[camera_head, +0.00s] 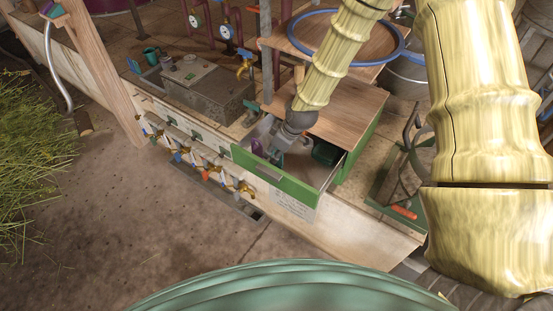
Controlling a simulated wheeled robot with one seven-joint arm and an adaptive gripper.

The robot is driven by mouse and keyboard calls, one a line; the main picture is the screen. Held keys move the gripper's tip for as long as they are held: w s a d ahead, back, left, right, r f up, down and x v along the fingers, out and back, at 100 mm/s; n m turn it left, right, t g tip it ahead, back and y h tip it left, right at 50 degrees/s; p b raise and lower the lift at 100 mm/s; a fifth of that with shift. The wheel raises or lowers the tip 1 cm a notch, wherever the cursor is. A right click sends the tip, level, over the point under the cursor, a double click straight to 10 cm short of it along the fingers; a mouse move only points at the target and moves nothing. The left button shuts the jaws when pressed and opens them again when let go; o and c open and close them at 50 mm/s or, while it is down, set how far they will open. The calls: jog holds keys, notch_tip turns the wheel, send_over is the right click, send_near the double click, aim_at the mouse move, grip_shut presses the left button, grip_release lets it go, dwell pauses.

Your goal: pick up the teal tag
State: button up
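My gripper (277,152) reaches down into an open green drawer (285,186). It is small and dark in this view, and I cannot tell whether its fingers are open or shut, or whether they hold something. A purple piece (257,146) shows beside the fingertips at the drawer's left end. A dark green object (325,153) lies in the drawer to the right of the gripper. I cannot clearly make out the teal tag; part of the drawer's inside is hidden by my gripper and the drawer front.
The wooden-topped cabinet (345,108) stands behind the drawer. A row of brass taps (182,155) runs along the bench front to the left. A metal box (205,90), a teal mug (151,55) and a blue hoop (388,47) are further back. Open floor lies front left.

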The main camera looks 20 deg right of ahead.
jog(key=shift+x, duration=0.8)
grip_shut()
